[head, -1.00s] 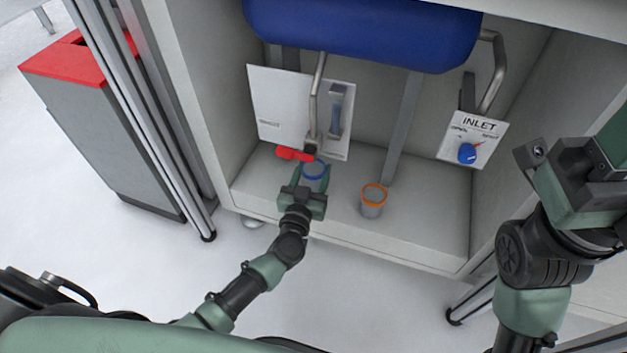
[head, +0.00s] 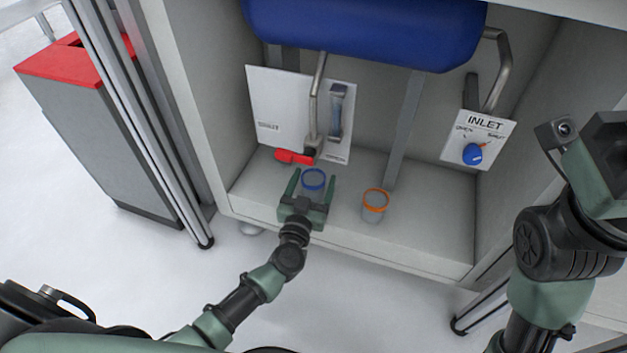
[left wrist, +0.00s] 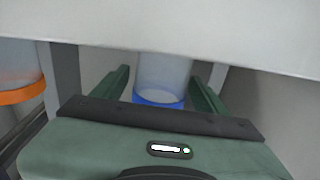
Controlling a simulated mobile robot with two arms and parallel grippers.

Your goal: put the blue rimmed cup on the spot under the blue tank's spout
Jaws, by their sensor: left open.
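The blue rimmed cup (head: 313,182) is clear grey with a blue rim and stands upright on the cabinet floor. In the head view it lies just below the tip of the blue tank's (head: 365,28) metal spout (head: 315,105); the spot beneath is hidden. My left gripper (head: 314,175) is open, one finger on each side of the cup. In the left wrist view the cup (left wrist: 163,75) is between the spread fingers, with a gap visible on both sides. My right gripper (head: 603,150) is at the right edge, away from the cups; its fingers cannot be made out.
An orange rimmed cup (head: 375,207) stands to the right of my left gripper. A red handle (head: 294,157) is by the spout tip, before a white panel (head: 285,105). A grey leg (head: 404,125) and INLET panel (head: 478,140) are farther right. Cabinet floor between cups and right wall is clear.

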